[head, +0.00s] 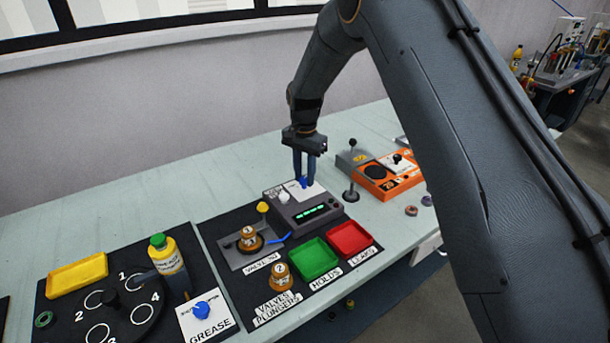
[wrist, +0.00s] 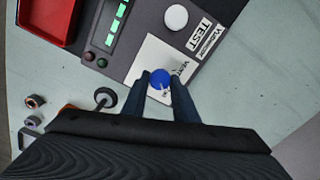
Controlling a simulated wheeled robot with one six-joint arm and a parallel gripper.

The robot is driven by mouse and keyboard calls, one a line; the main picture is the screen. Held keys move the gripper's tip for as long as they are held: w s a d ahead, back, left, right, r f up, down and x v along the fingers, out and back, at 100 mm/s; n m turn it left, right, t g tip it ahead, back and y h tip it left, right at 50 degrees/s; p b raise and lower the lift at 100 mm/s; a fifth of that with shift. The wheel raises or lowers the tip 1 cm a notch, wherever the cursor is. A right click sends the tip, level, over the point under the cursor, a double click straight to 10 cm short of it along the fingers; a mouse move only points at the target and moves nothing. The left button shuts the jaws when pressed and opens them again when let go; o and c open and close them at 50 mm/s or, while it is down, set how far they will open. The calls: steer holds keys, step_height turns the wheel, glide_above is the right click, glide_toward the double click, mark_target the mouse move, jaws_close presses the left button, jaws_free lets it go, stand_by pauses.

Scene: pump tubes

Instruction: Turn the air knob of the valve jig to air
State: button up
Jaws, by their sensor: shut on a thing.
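The valve jig is a dark grey box (head: 288,214) with a lit green display; it also shows in the wrist view (wrist: 138,45). A blue knob (head: 304,182) stands on a white label plate at its back right corner and shows from above in the wrist view (wrist: 160,79), with a small white mark on its near side. My gripper (head: 304,178) points down over that plate. In the wrist view its two dark fingers (wrist: 160,83) are shut on the blue knob, one on each side. The label beside the knob is partly covered by the fingers.
A white knob (head: 284,197) is beside the blue one. A green tray (head: 315,257) and a red tray (head: 350,238) lie in front. A black lever (head: 351,170) stands close to the right, near an orange device (head: 388,178). The table behind the jig is clear.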

mark_target(304, 179)
steer(key=shift+w+r, duration=0.15)
steer(key=o, duration=1.1)
steer(key=shift+c, duration=0.2)
steer(key=shift+r+b, duration=1)
steer(key=shift+r, duration=2.85)
